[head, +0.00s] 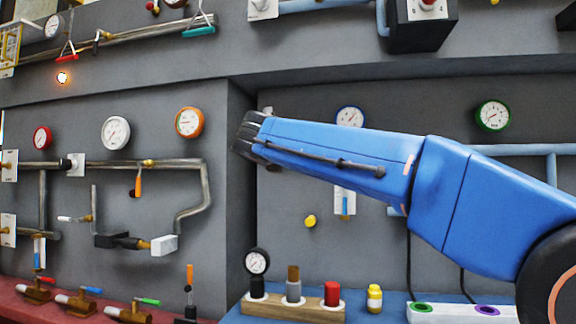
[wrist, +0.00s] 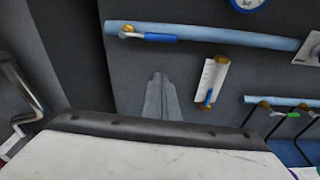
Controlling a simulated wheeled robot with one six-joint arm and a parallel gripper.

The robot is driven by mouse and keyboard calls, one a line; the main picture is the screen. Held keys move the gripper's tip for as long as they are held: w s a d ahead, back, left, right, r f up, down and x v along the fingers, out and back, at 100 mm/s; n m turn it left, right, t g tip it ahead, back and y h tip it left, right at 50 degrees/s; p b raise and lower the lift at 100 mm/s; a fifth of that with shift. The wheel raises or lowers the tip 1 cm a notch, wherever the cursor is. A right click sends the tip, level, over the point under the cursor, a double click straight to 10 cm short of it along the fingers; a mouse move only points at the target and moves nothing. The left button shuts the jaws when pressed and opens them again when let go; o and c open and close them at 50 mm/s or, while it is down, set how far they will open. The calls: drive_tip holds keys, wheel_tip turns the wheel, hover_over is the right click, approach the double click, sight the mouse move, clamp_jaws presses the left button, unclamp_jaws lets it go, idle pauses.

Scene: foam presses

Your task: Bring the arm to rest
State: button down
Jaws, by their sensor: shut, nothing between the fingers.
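My blue arm (head: 340,160) reaches from the lower right across the middle of the head view, its dark end (head: 248,135) at the left. No separate fingers can be made out there. In the wrist view my gripper (wrist: 159,78) shows as two grey tapered fingers close together, with nothing between them. The fingers point up the picture in front of the dark wall, left of a white tag (wrist: 211,80). A pale part of my own with a black edge fills the bottom of that view.
Gauges, such as the orange one (head: 189,122) and the green one (head: 492,115), and metal pipes (head: 150,163) line the grey wall. A wooden block (head: 318,310) holds a gauge and coloured parts below my arm, beside a yellow bottle (head: 375,298). A blue-handled pipe (wrist: 220,36) crosses the wrist view.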

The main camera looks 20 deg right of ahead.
idle(0.4)
drive_tip(key=s+d+f+m+g+y, duration=0.1)
drive_tip(key=s+d+f+m+g, duration=0.15)
drive_tip(key=s+f+m, duration=0.5)
drive_tip(key=s+d+f+m+g+y, duration=0.1)
drive_tip(key=s+d+f+m, duration=0.3)
drive_tip(key=f, duration=0.6)
drive_tip(key=s+d+f+m+g+y, duration=0.1)
drive_tip(key=s+d+f+m+g, duration=0.1)
drive_tip(key=s+f, duration=0.6)
drive_tip(key=s+a+f+m+g+y, duration=0.1)
drive_tip(key=s+f+m+g+y, duration=0.1)
drive_tip(key=s+f+m, duration=0.6)
drive_tip(key=s+a+f+m+g+y, duration=0.2)
drive_tip(key=s+f+m, duration=0.5)
drive_tip(key=s+f, duration=0.5)
wheel_tip(320, 180, down, 8)
drive_tip(key=shift+s+a+f+m+y, duration=0.1)
drive_tip(key=shift+s+a+m+y, duration=0.1)
drive_tip(key=shift+s+m+y, duration=0.25)
